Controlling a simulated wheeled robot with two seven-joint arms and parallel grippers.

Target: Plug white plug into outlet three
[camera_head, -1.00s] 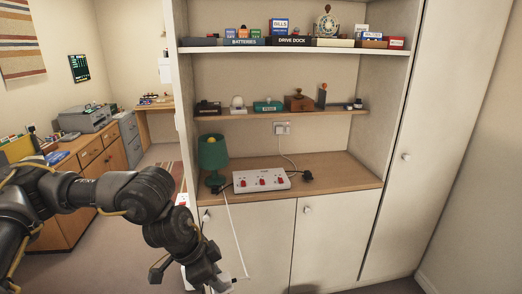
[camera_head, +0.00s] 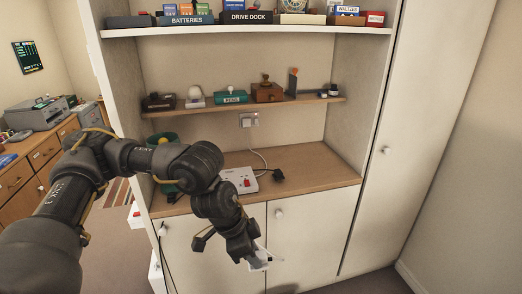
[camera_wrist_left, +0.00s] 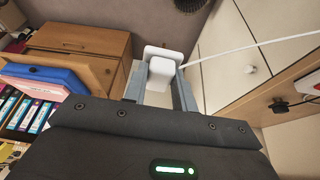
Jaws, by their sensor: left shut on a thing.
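My left gripper (camera_head: 258,262) is shut on the white plug (camera_head: 262,257), in front of the cabinet doors and below the counter's front edge. In the left wrist view the white plug (camera_wrist_left: 163,74) sits between the two grey fingers, and a white cord runs off to the right. The white power strip (camera_head: 246,178) with red switches lies on the counter, its left part hidden behind my arm. Its edge also shows at the right of the wrist view (camera_wrist_left: 310,84). I cannot make out which socket is outlet three. My right gripper is not in view.
A black plug (camera_head: 278,174) lies at the strip's right end. A wall socket (camera_head: 249,119) with a white cord is above the counter (camera_head: 312,168), which is clear on its right. A green lamp (camera_head: 160,138) is mostly hidden by my arm. Shelves with small items hang above.

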